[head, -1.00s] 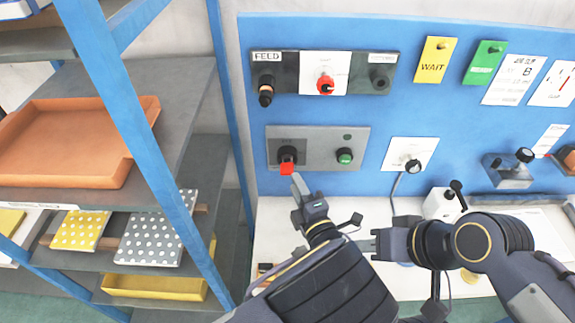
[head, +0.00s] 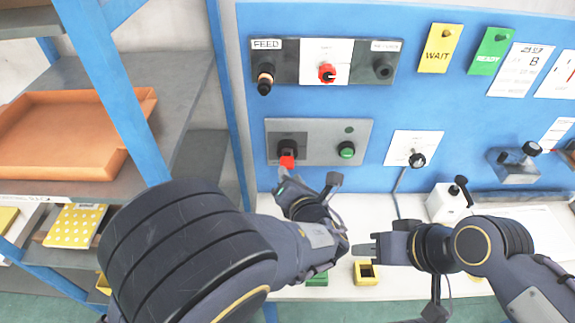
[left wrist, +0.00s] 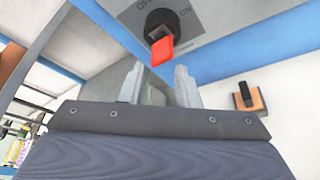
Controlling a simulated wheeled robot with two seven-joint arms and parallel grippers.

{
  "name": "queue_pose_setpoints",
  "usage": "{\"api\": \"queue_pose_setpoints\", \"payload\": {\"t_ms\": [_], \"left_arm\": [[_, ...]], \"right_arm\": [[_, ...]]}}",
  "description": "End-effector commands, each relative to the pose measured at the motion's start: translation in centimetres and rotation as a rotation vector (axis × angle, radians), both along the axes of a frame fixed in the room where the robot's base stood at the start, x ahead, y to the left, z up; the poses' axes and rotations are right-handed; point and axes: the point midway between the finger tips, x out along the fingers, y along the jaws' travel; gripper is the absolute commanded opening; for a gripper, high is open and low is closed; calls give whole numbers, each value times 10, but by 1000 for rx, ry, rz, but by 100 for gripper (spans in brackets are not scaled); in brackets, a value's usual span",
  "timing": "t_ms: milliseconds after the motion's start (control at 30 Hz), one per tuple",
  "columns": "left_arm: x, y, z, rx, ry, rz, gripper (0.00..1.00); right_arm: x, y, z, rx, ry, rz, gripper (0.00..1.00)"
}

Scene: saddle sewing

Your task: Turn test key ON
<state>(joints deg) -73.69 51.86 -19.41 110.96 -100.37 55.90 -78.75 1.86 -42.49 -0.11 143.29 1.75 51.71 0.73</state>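The test key has a red tab (head: 287,161) and sits in a black switch (head: 288,146) on the grey panel of the blue wall. In the left wrist view the red tab (left wrist: 162,51) hangs from the switch just beyond my fingertips. My left gripper (head: 283,184) is just below the key, pointing up at it. In the left wrist view its two fingers (left wrist: 160,82) are apart with nothing between them, and the tab is not between them. My right gripper (head: 366,251) points left above the white worktop, away from the key; its finger gap is unclear.
A green button (head: 347,149) is right of the key on the same panel. Above are a red knob (head: 327,73) and a FEED switch (head: 265,78). A yellow block (head: 366,272) lies on the worktop. A shelf with an orange tray (head: 70,140) stands left.

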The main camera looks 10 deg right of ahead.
Motion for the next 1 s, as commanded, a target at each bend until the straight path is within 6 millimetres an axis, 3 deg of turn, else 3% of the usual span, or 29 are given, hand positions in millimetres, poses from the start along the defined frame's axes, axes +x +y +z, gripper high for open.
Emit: {"api": "queue_pose_setpoints", "payload": {"t_ms": [33, 333, 800, 1000], "left_arm": [[1, 2, -5, -58, 11, 2, 29], [1, 4, -1, -198, 42, 1, 29], [2, 11, 3, -603, 122, 1, 29], [2, 11, 8, -687, 141, 0, 29]], "right_arm": [[0, 0, -12, 0, -2, -1, 36], [1, -1, -23, 1, -6, -2, 36], [1, -1, -81, 1, -6, -3, 36], [1, -1, -89, 1, -6, -3, 36]]}}
